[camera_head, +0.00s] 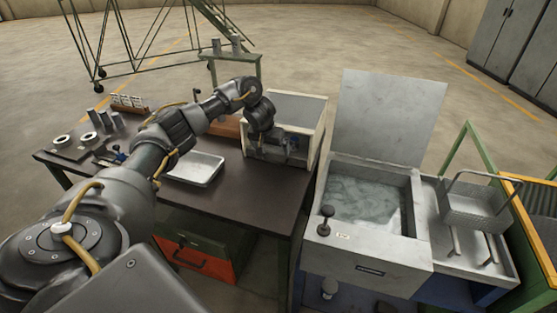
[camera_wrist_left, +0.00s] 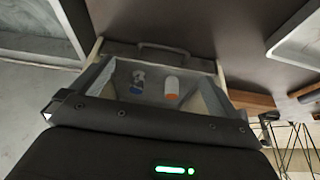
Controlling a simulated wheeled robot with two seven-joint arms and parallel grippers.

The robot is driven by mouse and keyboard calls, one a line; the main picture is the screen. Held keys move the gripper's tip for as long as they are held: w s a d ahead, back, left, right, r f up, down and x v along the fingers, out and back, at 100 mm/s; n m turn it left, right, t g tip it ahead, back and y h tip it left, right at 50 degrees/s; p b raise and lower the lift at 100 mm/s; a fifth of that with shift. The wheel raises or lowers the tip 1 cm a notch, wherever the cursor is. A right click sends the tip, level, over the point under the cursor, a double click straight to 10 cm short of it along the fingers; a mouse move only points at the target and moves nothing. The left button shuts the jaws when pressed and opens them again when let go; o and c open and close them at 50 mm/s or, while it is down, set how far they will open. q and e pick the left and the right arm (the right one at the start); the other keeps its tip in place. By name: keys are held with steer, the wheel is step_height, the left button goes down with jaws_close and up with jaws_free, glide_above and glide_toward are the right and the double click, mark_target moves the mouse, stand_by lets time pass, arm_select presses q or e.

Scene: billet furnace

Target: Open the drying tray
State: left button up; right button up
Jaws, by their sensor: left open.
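A cream-walled box (camera_head: 318,128) with a grey panel on top stands at the right back of the dark table; I take it for the drying tray. In the left wrist view, a dark bar handle (camera_wrist_left: 163,47) shows at its far edge. A blue-and-white bottle (camera_wrist_left: 138,82) and a white-and-orange bottle (camera_wrist_left: 171,88) show within the box walls. My left gripper (camera_head: 268,142) is open at the near side of the box, and my arm hides part of it. I cannot tell whether it touches the box. My right gripper is not in view.
A shallow metal tray (camera_head: 197,168) lies left of the box on the table (camera_head: 233,197). A water-filled metal tank (camera_head: 415,200) with a raised lid (camera_head: 388,115) stands right of the table. A wire basket (camera_head: 475,208) is further right. Metal cylinders (camera_head: 104,120) stand at the table's left.

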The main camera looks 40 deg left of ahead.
arm_select(q)
steer(key=x, duration=0.5)
steer(key=a+x, duration=0.1)
steer(key=x, duration=0.2)
steer(key=shift+f, duration=0.15)
steer(key=shift+w+a+f, duration=0.1)
steer(key=shift+w+f, duration=0.1)
steer(key=shift+f, duration=0.4)
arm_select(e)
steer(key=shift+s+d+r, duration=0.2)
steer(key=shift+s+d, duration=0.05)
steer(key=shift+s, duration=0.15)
